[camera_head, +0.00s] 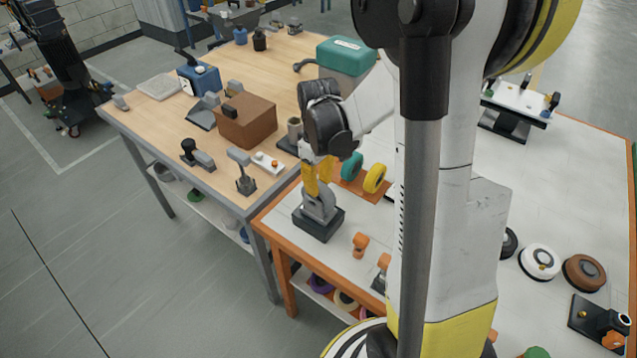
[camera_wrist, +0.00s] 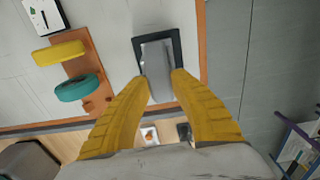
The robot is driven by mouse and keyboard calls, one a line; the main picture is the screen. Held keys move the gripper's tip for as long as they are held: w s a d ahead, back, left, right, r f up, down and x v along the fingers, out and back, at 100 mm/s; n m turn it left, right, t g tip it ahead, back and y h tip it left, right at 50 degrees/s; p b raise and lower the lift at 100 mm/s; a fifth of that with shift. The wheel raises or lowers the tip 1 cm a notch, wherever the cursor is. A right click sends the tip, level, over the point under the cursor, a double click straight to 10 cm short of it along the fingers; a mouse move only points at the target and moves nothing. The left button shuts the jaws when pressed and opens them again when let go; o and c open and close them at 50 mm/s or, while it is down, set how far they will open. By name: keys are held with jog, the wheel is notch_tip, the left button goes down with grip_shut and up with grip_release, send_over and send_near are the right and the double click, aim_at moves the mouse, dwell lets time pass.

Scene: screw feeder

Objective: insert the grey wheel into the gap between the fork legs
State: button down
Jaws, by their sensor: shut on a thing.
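My gripper (camera_head: 318,178) has its yellow fingers pointing down, shut on the grey wheel (camera_head: 326,190). In the wrist view the fingertips (camera_wrist: 160,80) close on the wheel (camera_wrist: 158,88), seen nearly edge-on. The grey fork (camera_head: 319,209) stands on a dark square base (camera_head: 319,228) near the white table's left edge. The wheel is at the fork's top, directly over the base. The similar greys merge, so I cannot tell how deep the wheel sits between the legs. The dark base also shows behind the wheel in the wrist view (camera_wrist: 175,45).
A teal wheel (camera_head: 351,166) and a yellow wheel (camera_head: 375,178) stand on an orange-brown board beside the fork. A small orange part (camera_head: 360,244) lies in front. A wooden table (camera_head: 150,118) with a brown box (camera_head: 247,121) adjoins at the left.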

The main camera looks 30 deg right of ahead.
jog(key=shift+f, duration=0.35)
jog(key=c, duration=1.1)
grip_release()
jog(key=shift+c, duration=0.2)
jog(key=shift+r, duration=0.15)
notch_tip(320, 180, up, 12)
